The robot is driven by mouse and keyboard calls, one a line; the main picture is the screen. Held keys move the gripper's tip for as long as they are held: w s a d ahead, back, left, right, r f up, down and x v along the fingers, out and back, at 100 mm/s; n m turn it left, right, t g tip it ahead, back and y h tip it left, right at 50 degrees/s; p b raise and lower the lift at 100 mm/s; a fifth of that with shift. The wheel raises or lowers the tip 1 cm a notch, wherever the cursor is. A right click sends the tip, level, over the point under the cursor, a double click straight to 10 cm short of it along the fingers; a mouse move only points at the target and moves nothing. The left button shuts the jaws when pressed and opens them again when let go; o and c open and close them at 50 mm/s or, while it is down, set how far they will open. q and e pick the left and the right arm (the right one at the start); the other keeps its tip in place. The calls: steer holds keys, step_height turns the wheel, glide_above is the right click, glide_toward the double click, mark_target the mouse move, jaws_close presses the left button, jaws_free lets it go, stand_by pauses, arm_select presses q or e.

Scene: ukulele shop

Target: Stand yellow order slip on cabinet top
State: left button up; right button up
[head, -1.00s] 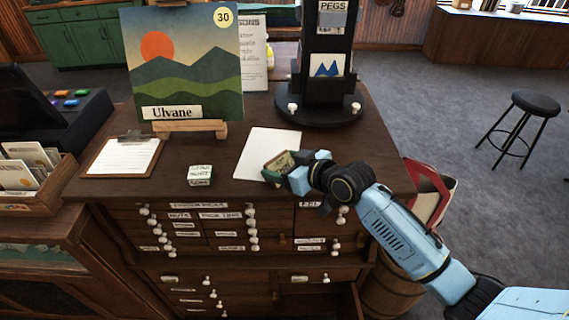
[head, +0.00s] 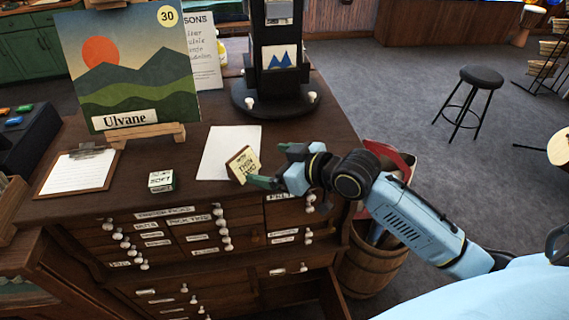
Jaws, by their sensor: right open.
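A small piece with a pale yellow lettered face and a reddish-brown edge (head: 243,165) stands tilted on the cabinet top (head: 215,190), at the edge of a white sheet. It may be the yellow order slip; its lettering is too small to read surely. My right gripper (head: 270,168) is open just to the right of it, with the lower finger close to its bottom corner. I cannot tell whether that finger touches it. My left gripper is out of view.
A white sheet (head: 229,152) lies behind the piece. A small lettered box (head: 161,181), a clipboard (head: 78,171) and a landscape picture (head: 130,65) on a wooden stand are to the left. A black round-based stand (head: 275,97) is behind. A barrel (head: 370,265) stands right of the cabinet.

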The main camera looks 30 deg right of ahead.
steer(key=shift+v, duration=1.75)
